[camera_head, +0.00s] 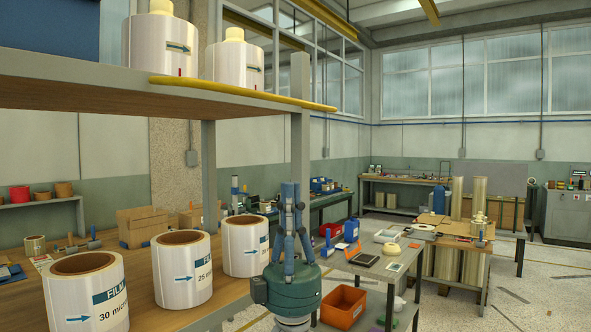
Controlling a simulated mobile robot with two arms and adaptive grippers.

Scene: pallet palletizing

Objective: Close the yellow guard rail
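The yellow guard rail (243,92) is a long, thin yellow bar along the front edge of the upper shelf. Its right end is near the grey shelf post. My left gripper (290,190) is in the lower middle, with a teal body and blue-grey fingers pointing up. Its fingertips are together with nothing visible between them. It is below the rail's right part, apart from it, in front of the shelf post. My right gripper is not in view.
The upper wooden shelf (60,93) holds white containers (161,42) behind the rail. The lower shelf (140,306) holds several white film rolls (183,270) left of my gripper. A grey worktable (345,266) with small items and an orange bin (343,306) stand at right.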

